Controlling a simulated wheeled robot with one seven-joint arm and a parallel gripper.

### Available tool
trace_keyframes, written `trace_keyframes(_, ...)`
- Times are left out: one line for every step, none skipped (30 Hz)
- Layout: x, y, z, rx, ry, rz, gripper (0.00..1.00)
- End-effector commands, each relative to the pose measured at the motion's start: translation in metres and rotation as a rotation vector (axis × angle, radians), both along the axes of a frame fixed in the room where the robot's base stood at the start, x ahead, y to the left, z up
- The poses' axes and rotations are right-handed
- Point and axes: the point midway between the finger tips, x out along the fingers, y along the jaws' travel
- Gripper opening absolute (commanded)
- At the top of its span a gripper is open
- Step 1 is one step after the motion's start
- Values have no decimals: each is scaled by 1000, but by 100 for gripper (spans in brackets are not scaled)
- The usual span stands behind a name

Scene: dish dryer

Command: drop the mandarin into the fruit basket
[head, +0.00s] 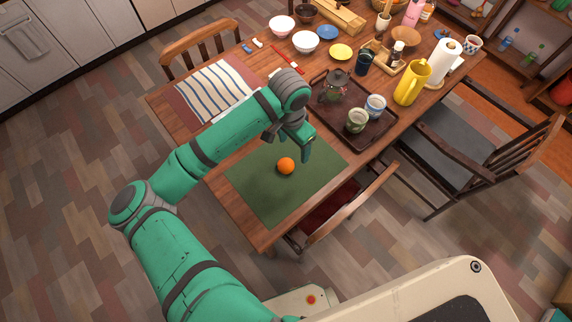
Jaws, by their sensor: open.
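The orange mandarin (286,166) sits on the green placemat (268,197) near the table's front edge. My gripper (304,150) hangs just above and to the right of the mandarin in this view. It is open and appears empty, and the mandarin looks apart from it. The gap between the fingers is hard to see from this angle. I cannot make out a fruit basket in this view.
A dark tray (381,137) with a teapot (334,86) and two cups (357,120) lies right of my gripper. A yellow pitcher (411,84) stands beyond it. Chairs (345,212) stand around the table. The green mat is otherwise clear.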

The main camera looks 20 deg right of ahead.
Motion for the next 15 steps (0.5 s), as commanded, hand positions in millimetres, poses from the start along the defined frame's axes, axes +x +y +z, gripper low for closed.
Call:
trace_keyframes(2,11,0,32,2,1,66)
trace_keyframes(2,15,-1,44,5,2,66)
trace_keyframes(2,19,-2,58,7,3,66)
trace_keyframes(2,21,-3,64,9,3,66)
trace_keyframes(2,22,-6,68,9,4,66)
trace_keyframes(2,23,-10,72,12,4,66)
trace_keyframes(1,24,-14,74,13,4,66)
trace_keyframes(1,24,-19,73,14,5,66)
trace_keyframes(2,23,-25,71,13,5,66)
trace_keyframes(1,24,-30,73,12,5,66)
trace_keyframes(1,23,-34,71,13,5,66)
trace_keyframes(1,23,-40,71,12,5,66)
trace_keyframes(1,23,-44,70,13,4,66)
trace_keyframes(1,23,-47,71,12,4,66)
trace_keyframes(2,22,-51,70,11,4,66)
